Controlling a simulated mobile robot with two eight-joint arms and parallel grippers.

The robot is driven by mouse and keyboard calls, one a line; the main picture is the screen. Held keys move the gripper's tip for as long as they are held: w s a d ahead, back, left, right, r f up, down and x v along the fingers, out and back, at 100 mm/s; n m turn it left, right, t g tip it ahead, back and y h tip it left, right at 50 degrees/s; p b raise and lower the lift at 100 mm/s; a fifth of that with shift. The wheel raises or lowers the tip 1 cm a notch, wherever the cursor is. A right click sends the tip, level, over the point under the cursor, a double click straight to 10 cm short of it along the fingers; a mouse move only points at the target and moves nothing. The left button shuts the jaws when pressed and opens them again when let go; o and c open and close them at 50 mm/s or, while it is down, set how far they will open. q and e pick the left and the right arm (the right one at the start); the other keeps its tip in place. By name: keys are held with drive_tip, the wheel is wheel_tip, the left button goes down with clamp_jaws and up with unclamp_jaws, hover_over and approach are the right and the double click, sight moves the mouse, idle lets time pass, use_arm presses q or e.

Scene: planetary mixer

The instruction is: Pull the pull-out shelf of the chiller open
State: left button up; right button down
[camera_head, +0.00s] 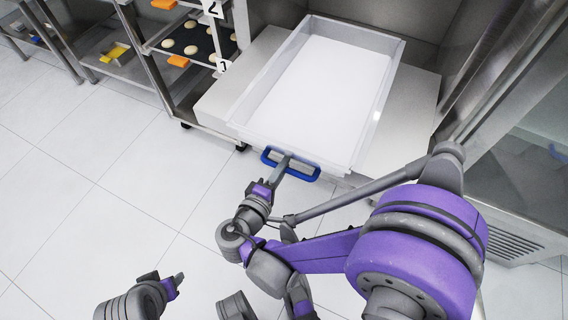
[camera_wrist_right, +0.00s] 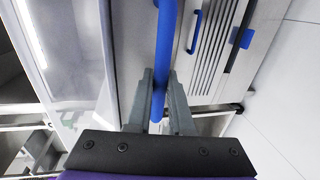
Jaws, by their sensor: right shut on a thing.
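The pull-out shelf (camera_head: 325,85) is a long, shallow tray with a white floor and pale metal walls, in the upper middle of the head view. It juts out toward me. Its blue bar handle (camera_head: 309,172) is on the near end. My right gripper (camera_head: 281,163) is shut on this handle; in the right wrist view the two grey fingers (camera_wrist_right: 158,105) lie on either side of the blue bar (camera_wrist_right: 165,45). My left gripper (camera_head: 177,281) is low at the left, above the floor and away from the shelf; its finger gap does not show clearly.
A steel rack (camera_head: 150,62) with trays of round dough pieces and numbered tags stands to the left of the shelf. A steel-framed glass cabinet (camera_head: 520,170) stands at the right. The tiled floor (camera_head: 110,180) at the left and front is clear.

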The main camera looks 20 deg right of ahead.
drive_tip(key=c, duration=1.1)
unclamp_jaws()
drive_tip(key=p+v, duration=0.1)
drive_tip(key=v, duration=1)
